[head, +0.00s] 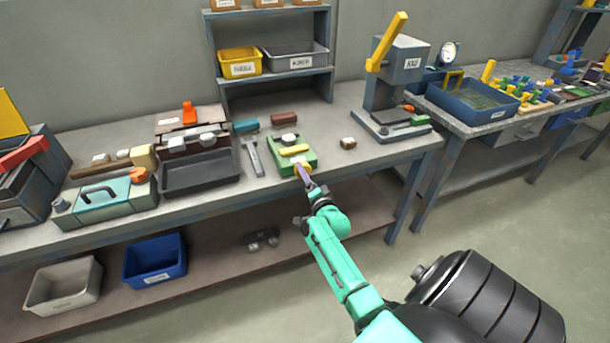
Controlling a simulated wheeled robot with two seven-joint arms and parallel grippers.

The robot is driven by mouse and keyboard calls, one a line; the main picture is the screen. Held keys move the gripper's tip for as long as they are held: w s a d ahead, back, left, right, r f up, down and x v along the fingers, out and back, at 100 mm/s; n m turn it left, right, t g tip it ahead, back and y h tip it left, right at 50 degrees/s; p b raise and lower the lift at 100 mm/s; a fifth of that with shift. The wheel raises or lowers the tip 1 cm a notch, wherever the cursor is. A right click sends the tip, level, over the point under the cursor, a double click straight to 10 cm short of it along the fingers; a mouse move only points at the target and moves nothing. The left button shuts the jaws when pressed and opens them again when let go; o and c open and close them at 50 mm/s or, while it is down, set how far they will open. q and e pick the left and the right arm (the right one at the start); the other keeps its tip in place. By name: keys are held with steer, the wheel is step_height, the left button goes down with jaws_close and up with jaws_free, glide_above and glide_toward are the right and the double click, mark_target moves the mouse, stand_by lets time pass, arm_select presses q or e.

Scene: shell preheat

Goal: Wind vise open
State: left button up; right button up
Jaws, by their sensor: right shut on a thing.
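A small green vise (284,166) sits near the front edge of the workbench, with a yellow bar (294,150) across its top. An orange-yellow handle (297,169) shows at its front right. My right gripper (306,175) is at this handle and shut on it; its fingertips are small in the view and partly cover the handle. A small light grey part lies at the back of the vise. The jaw gap is too small to tell. My left gripper is not in view.
A dark tray (200,178) and a metal tool (252,158) lie left of the vise. Dark red (284,118) and teal (246,126) blocks lie behind it. A small brown block (348,143) and a lever press (392,85) stand to the right.

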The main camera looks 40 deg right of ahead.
steer(key=shift+n, duration=2.2)
steer(key=o, duration=1.4)
steer(key=shift+c, duration=0.2)
steer(key=shift+s+p, duration=0.1)
steer(key=shift+p, duration=0.2)
steer(key=v, duration=1.4)
steer(key=shift+s, duration=0.2)
steer(key=shift+a, duration=0.1)
